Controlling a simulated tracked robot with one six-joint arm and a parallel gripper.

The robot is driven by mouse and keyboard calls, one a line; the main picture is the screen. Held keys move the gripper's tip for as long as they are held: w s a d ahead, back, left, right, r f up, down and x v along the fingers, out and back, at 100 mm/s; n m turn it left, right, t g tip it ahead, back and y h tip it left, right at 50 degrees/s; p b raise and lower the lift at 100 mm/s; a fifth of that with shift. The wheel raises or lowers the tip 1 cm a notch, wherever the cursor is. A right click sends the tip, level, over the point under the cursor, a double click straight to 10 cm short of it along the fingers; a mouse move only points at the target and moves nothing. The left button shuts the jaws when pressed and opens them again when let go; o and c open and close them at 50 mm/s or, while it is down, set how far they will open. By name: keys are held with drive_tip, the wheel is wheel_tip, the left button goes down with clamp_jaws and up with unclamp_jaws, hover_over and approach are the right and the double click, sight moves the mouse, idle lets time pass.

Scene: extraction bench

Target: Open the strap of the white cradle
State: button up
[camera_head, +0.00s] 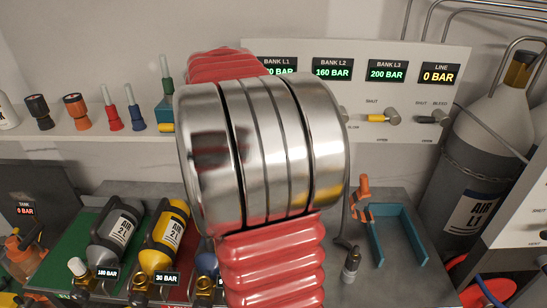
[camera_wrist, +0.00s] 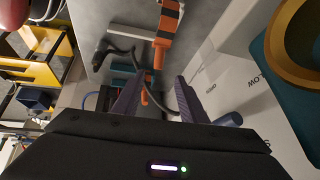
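In the head view a teal-blue cradle (camera_head: 407,222) lies on the grey bench right of my arm, with an orange strap or clamp (camera_head: 362,195) upright at its left end. I cannot make out a clearly white cradle. In the wrist view an orange strap (camera_wrist: 167,28) with a dark band crosses a pale bar (camera_wrist: 140,33); a smaller orange piece (camera_wrist: 146,92) shows lower, between the fingers in the picture. My gripper (camera_wrist: 160,77) is open, its two dark purple fingers apart and apparently empty. I cannot tell whether they touch the orange piece. My arm hides the gripper in the head view.
Yellow (camera_head: 167,238) and grey cylinders lie at left. A large grey cylinder (camera_head: 475,160) stands right. The valve panel (camera_head: 415,60) is behind. Bench right of the cradle looks clear.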

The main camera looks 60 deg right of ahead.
drive_tip(key=shift+s+f, duration=0.1)
drive_tip(key=shift+f, duration=0.05)
drive_tip(key=c, duration=0.3)
drive_tip(key=shift+s+a+f+y, duration=0.2)
drive_tip(key=shift+f+y, duration=0.1)
drive_tip(key=shift+c, duration=0.9)
drive_tip(key=f+y, duration=0.1)
drive_tip(key=s+a+f+t+y, duration=0.1)
drive_tip(key=a+f, duration=0.1)
drive_tip(key=shift+s+a+f+y, duration=0.15)
drive_tip(key=shift+s+f+y, duration=0.15)
drive_tip(key=shift+y, duration=0.1)
drive_tip(key=c, duration=0.4)
drive_tip(key=a+f+t+y, duration=0.2)
drive_tip(key=a+y, duration=0.1)
drive_tip(key=shift+f+m+t, duration=0.3)
drive_tip(key=shift+m+t, duration=0.1)
clamp_jaws()
drive_tip(key=shift+w+a+r+m+t+y, duration=0.1)
drive_tip(key=shift+w+r+m+t+y, duration=0.3)
drive_tip(key=shift+t, duration=0.75)
drive_tip(key=shift+w+d+r+t+y, duration=0.15)
drive_tip(key=shift+w+t+y, duration=0.4)
drive_tip(key=shift+t, duration=0.55)
drive_tip(key=shift+w+a+r+m+t+y, duration=0.2)
drive_tip(key=shift+w+r+t+y, duration=0.3)
drive_tip(key=shift+t, duration=0.65)
drive_tip(key=shift+f, duration=0.2)
